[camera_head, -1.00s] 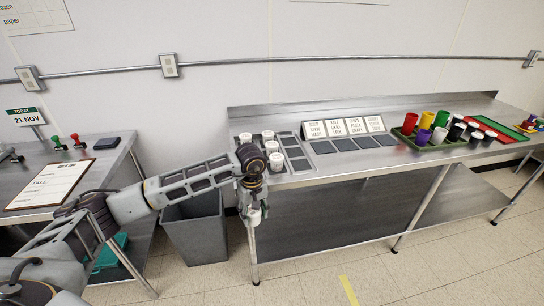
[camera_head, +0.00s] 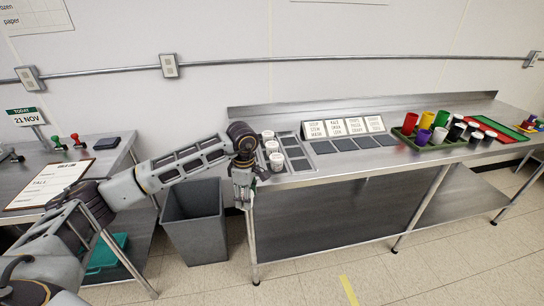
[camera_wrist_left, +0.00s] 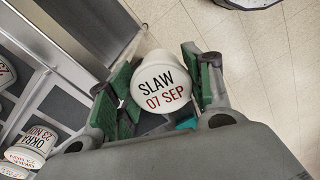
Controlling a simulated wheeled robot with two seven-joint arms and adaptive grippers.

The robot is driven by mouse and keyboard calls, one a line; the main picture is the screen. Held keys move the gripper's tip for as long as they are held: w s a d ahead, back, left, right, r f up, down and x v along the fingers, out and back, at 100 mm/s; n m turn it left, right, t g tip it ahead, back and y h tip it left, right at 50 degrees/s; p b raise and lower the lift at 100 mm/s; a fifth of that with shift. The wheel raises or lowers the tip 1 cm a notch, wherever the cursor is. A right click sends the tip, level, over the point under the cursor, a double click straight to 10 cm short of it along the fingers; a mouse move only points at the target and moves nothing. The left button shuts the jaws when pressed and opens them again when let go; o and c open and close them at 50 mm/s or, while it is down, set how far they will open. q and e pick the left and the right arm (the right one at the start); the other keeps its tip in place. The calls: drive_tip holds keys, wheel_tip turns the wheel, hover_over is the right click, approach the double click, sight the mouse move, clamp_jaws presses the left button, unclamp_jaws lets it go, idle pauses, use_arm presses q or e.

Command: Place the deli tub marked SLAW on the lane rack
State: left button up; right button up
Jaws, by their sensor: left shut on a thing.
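The deli tub marked SLAW 07 SEP (camera_wrist_left: 160,82) is white and sits between the green-padded fingers of my left gripper (camera_wrist_left: 162,88), its lid facing the wrist camera. In the head view my left gripper (camera_head: 243,196) is shut, just off the counter's front left corner; the tub is hard to make out there. What looks like the lane rack (camera_head: 294,152), a grey tray with dark lanes, lies on the counter's left end, to the right of the gripper. White tubs (camera_head: 277,161) stand in its left lane. My right gripper is out of view.
Label cards (camera_head: 345,127) stand behind dark pads (camera_head: 343,145) on the counter. A green tray of coloured cups (camera_head: 425,136) is farther right. A grey bin (camera_head: 194,225) stands below my arm. Tubs marked OKRA (camera_wrist_left: 38,138) show in the wrist view.

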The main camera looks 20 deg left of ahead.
use_arm(q)
drive_tip(key=r+n, duration=0.1)
drive_tip(key=a+r+n, duration=0.1)
drive_tip(key=n, duration=0.1)
drive_tip(key=r+n, duration=0.1)
drive_tip(key=n, duration=0.1)
drive_tip(key=shift+w+a, duration=0.3)
drive_tip(key=shift+w, duration=0.05)
drive_tip(key=r+n, duration=0.1)
drive_tip(key=a+r+n, duration=0.1)
drive_tip(key=n, duration=0.3)
drive_tip(key=shift+w+a+r, duration=0.2)
drive_tip(key=shift+a+r, duration=0.05)
drive_tip(key=shift+r, duration=0.15)
wheel_tip(320, 180, up, 5)
drive_tip(key=a+n, duration=0.2)
drive_tip(key=n, duration=0.7)
drive_tip(key=shift+w+a+r, duration=0.15)
drive_tip(key=shift+a+r, duration=0.05)
drive_tip(key=shift+a, duration=0.1)
drive_tip(key=shift+a+r+n, duration=0.1)
drive_tip(key=shift+r+n, duration=0.05)
drive_tip(key=shift+n, duration=0.35)
